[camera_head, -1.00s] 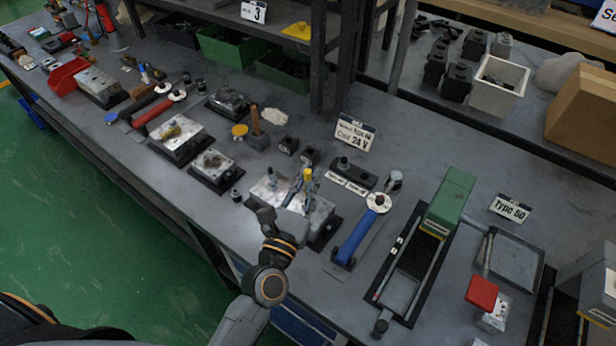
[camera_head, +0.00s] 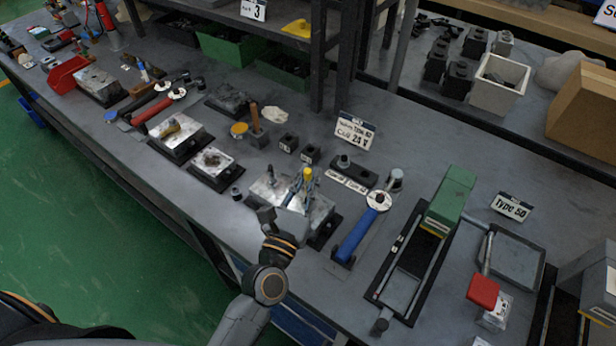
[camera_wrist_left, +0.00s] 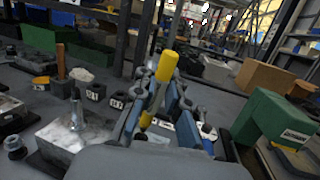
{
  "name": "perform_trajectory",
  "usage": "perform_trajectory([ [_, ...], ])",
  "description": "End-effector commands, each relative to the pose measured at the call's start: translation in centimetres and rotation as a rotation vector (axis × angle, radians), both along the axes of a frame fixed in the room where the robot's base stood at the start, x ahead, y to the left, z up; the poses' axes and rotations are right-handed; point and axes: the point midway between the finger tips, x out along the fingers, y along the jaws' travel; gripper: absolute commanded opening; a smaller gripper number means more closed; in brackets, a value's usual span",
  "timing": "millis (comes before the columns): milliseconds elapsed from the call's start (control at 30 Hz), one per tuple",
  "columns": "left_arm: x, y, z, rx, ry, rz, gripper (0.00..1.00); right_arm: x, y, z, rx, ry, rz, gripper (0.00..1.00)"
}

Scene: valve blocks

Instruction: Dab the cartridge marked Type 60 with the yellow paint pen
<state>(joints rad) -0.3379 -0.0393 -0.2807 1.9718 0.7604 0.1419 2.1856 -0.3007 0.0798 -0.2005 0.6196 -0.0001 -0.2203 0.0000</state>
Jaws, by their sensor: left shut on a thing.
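My left gripper (camera_head: 303,195) is shut on the yellow paint pen (camera_head: 307,174), over the right part of a shiny metal valve block (camera_head: 262,190). In the left wrist view the pen (camera_wrist_left: 166,66) stands up between the fingers, slightly tilted, yellow end uppermost; its lower end is partly hidden. A metal cartridge (camera_head: 270,173) stands upright on the block, left of the gripper, and also shows in the left wrist view (camera_wrist_left: 76,108). I cannot read a type mark on it. A sign (camera_head: 355,131) behind appears to read Type 60, Coil 24 V. My right gripper is out of view.
A black holder (camera_head: 362,174) with two label strips stands behind right of the block. A blue-handled tool (camera_head: 355,238) lies to its right, then a green block (camera_head: 452,197) on a black rail fixture. Small black coils (camera_head: 288,142) stand behind the block.

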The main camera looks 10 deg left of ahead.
Motion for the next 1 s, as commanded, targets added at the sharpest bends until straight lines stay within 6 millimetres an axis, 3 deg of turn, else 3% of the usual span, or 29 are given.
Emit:
perform_trajectory([
  [1000, -0.01, -0.02, -0.97, 0.000, 0.001, -0.001, 0.00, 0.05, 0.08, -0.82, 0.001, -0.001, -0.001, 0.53],
])
